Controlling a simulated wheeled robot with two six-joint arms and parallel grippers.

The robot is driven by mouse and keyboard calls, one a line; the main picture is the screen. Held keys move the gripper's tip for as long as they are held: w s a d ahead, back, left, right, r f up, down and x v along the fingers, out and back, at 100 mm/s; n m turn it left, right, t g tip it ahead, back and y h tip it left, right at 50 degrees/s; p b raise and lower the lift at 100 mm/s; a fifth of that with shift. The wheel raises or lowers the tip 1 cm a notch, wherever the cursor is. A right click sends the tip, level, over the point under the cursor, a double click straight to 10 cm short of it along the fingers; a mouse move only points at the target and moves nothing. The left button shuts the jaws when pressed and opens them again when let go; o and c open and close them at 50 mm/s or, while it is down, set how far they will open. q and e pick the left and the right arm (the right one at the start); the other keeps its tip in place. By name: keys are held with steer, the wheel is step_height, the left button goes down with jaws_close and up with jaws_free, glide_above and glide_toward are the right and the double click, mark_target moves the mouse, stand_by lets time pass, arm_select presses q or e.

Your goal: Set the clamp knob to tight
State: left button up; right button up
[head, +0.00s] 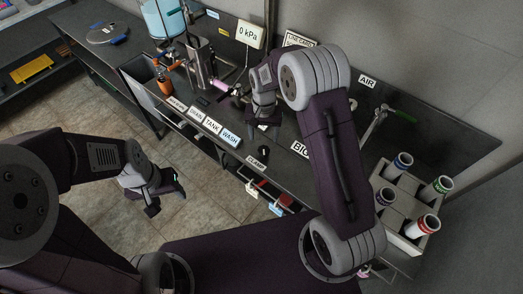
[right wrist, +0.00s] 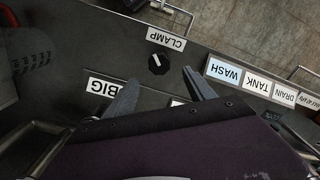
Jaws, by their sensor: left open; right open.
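The clamp knob (right wrist: 158,64) is a small round black knob with a white pointer line, on the dark bench surface beside the white CLAMP label (right wrist: 166,39). In the right wrist view its line points to the upper left. It also shows in the head view (head: 263,151), below my right gripper (head: 263,127). In the right wrist view my right gripper (right wrist: 160,88) is open, its two fingers apart and empty, with the knob just beyond the gap between the tips, not touched. My left gripper (head: 158,196) is open and empty over the floor, left of the bench.
WASH (right wrist: 224,71), TANK, DRAIN and further labels line the bench edge. A rail with hanging tags (head: 268,196) runs along the bench front. A holder with several rolled tubes (head: 408,236) stands at right.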

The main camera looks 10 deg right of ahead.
mark_target(264, 150)
step_height(264, 150, down, 8)
steer(key=shift+s+f, duration=0.1)
steer(key=shift+s, duration=0.05)
steer(key=shift+c, duration=0.3)
jaws_close()
